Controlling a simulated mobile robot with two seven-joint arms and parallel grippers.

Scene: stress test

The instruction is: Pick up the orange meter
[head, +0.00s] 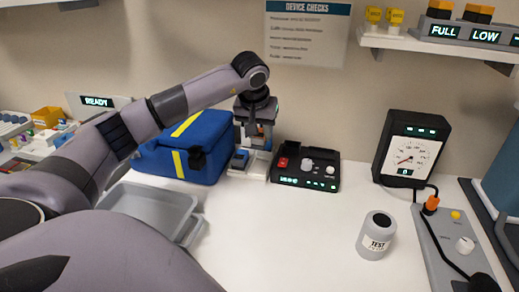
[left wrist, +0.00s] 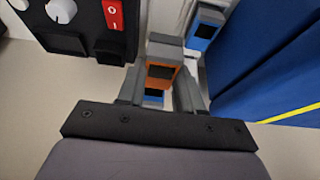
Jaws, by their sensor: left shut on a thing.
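The orange meter (left wrist: 161,74), a small orange and grey block, is between the two fingers of my left gripper (left wrist: 158,90) in the left wrist view. The gripper is shut on it. In the head view, my left gripper (head: 256,122) points down at the back of the table, and only a little orange shows between its fingers. The meter appears above a pale stand (head: 246,176); whether it touches anything below is hidden. A similar blue meter (head: 240,158) sits on the stand, beside the gripper; it also shows in the left wrist view (left wrist: 205,28). My right gripper is out of view.
A blue bag with yellow stripes (head: 190,158) stands close left of the stand. A black control box (head: 305,170) with a red switch is close right. A grey tray (head: 150,205) lies front left. A TEST canister (head: 376,236) and dial gauge (head: 411,150) stand right. The middle front table is clear.

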